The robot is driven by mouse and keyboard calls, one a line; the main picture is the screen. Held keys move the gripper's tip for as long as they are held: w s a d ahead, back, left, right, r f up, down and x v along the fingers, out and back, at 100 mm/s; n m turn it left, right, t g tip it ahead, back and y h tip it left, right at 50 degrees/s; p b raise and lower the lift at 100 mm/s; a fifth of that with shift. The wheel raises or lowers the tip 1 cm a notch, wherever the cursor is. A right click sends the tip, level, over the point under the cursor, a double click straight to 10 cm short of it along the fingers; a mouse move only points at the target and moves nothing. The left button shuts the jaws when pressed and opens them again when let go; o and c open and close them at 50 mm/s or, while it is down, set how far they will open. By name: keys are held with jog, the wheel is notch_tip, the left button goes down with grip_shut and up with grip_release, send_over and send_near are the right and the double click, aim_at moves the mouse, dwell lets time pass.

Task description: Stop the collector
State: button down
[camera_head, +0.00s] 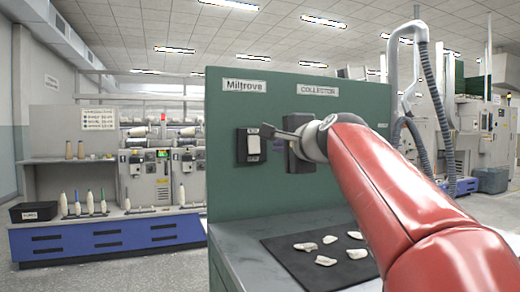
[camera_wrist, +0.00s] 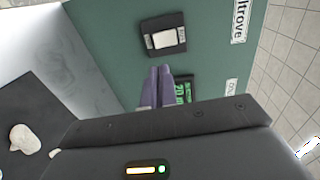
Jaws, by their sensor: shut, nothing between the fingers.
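The green panel (camera_head: 300,110) carries a "COLLECTOR" label (camera_head: 318,91). A black switch box with a pale rocker (camera_head: 253,145) is mounted on its left part; it also shows in the wrist view (camera_wrist: 164,39). To its right is a second dark box (camera_head: 294,162), largely hidden by my arm; the wrist view shows green lit parts on it (camera_wrist: 183,93) behind my fingers. My gripper (camera_head: 264,131) is shut and empty, in front of the panel between the two boxes. In the wrist view its fingertips (camera_wrist: 160,70) lie just below the rocker box. I cannot tell whether they touch anything.
A dark mat (camera_head: 312,262) with several pale pieces lies on the grey bench (camera_head: 234,235) below the panel. A "Miltrove" sign (camera_head: 246,86) is at the panel's upper left. Machines with bobbins (camera_head: 160,165) stand behind at left. A grey hose (camera_head: 436,85) hangs at right.

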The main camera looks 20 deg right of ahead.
aim_at(254, 149)
jog(key=w, duration=0.4)
jog(key=w+f+p, duration=0.1)
jog(key=w, duration=0.4)
jog(key=w+p, duration=0.1)
jog(key=w, duration=0.4)
jog(key=shift+f, duration=0.35)
